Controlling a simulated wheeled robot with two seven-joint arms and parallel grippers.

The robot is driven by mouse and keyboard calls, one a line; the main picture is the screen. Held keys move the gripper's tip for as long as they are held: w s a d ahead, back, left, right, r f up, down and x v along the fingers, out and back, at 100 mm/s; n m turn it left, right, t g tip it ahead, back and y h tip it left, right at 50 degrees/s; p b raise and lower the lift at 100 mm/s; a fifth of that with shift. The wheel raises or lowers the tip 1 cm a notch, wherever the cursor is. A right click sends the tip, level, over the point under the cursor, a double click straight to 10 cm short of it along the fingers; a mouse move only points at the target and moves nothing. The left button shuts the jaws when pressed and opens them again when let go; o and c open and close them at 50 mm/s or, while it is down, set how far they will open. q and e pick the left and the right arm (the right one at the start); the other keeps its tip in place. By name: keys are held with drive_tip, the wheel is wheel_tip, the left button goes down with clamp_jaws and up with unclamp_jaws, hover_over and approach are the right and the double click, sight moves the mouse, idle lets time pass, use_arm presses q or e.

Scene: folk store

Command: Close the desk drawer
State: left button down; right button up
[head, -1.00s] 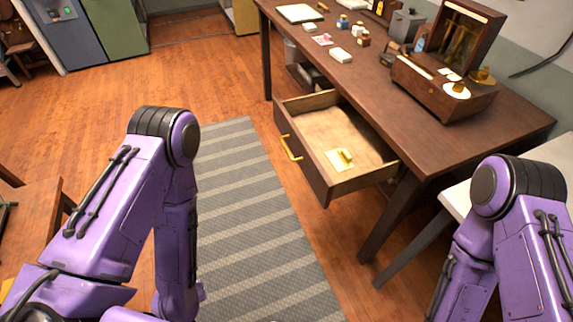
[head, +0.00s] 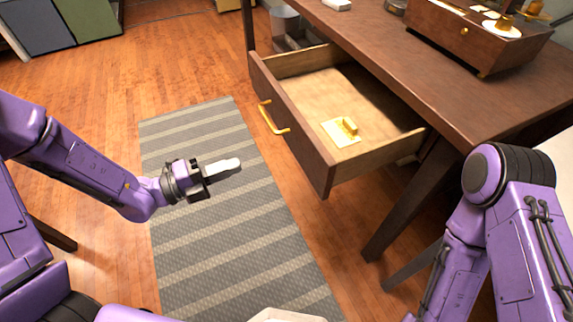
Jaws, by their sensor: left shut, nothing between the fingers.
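The desk drawer (head: 298,132) is pulled well out of the dark wooden desk (head: 400,62). It has a brass handle (head: 272,118) on its front, and a small yellow item (head: 343,130) lies inside on its pale bottom. My left gripper (head: 236,164) is shut and empty above the striped rug, pointing right toward the drawer. It is left of the drawer front and nearer to me than the handle, touching neither. My right arm (head: 497,215) shows at the lower right, but its gripper is out of view.
A striped grey rug (head: 215,240) lies on the wooden floor left of the drawer. A brown wooden box (head: 470,38) stands on the desk top. A grey bin (head: 290,28) is under the desk's far end. The space between my left gripper and the drawer front is clear.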

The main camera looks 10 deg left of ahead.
sight(299, 145)
use_arm(q)
drive_tip(key=shift+m, duration=0.4)
drive_tip(key=x, duration=0.4)
drive_tip(key=p+x, duration=0.1)
drive_tip(key=x, duration=0.8)
drive_tip(key=shift+s+d+r, duration=0.1)
drive_tip(key=shift+d+r, duration=0.25)
drive_tip(key=shift+d, duration=0.2)
use_arm(e)
drive_tip(key=shift+s+r, duration=0.1)
drive_tip(key=shift+r, duration=0.5)
